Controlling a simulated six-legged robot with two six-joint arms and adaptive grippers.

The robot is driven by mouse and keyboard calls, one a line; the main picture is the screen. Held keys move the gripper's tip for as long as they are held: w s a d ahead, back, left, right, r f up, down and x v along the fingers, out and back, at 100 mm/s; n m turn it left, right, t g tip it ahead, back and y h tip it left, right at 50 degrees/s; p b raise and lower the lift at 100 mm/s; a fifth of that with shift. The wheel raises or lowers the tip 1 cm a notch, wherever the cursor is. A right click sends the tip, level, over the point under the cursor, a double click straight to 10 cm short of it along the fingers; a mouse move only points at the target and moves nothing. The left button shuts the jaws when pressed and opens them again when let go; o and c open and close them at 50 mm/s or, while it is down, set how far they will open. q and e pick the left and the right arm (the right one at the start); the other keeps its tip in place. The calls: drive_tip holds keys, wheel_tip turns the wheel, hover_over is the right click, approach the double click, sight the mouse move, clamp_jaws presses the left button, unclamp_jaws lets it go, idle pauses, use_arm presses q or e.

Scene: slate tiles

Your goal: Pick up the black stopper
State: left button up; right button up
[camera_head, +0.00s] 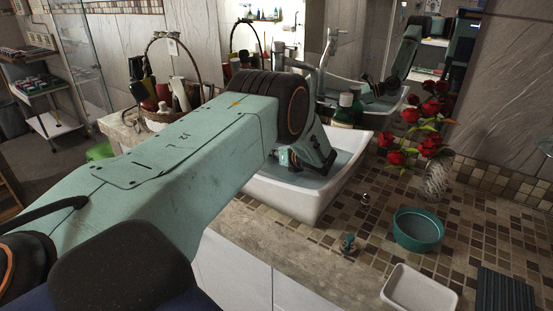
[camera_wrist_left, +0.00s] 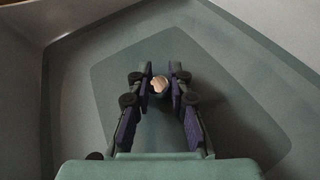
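My left gripper (camera_head: 312,158) reaches down into the white sink basin (camera_head: 293,200) in the head view, and my arm hides part of the basin. In the left wrist view my left gripper (camera_wrist_left: 161,76) points at the basin floor with its two fingers apart. A small beige, shell-like thing (camera_wrist_left: 159,84) shows between the fingertips; I cannot tell whether they touch it. A dark round spot lies by the right fingertip, and I cannot tell whether it is the finger or the black stopper. I cannot make out the stopper surely in either view. My right gripper is not in view.
A teal bowl (camera_head: 418,229), a white tray (camera_head: 420,288), a small teal item (camera_head: 348,243) and a vase (camera_head: 436,180) of red roses stand on the tiled counter right of the sink. Dark bottles (camera_head: 345,108) stand behind it.

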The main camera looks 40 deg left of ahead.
use_arm(q)
drive_tip(key=shift+w+d+f, duration=0.1)
drive_tip(key=shift+w+d, duration=0.1)
drive_tip(key=shift+d, duration=0.05)
clamp_jaws()
drive_tip(key=shift+s+a, duration=0.2)
drive_tip(key=shift+w+d+r, duration=0.1)
drive_tip(key=shift+w+r, duration=0.05)
drive_tip(key=shift+r, duration=0.1)
wheel_tip(320, 180, up, 9)
drive_tip(key=shift+f+p, duration=0.15)
drive_tip(key=shift+p, duration=0.2)
drive_tip(key=shift+r, duration=0.35)
drive_tip(key=shift+r, duration=0.1)
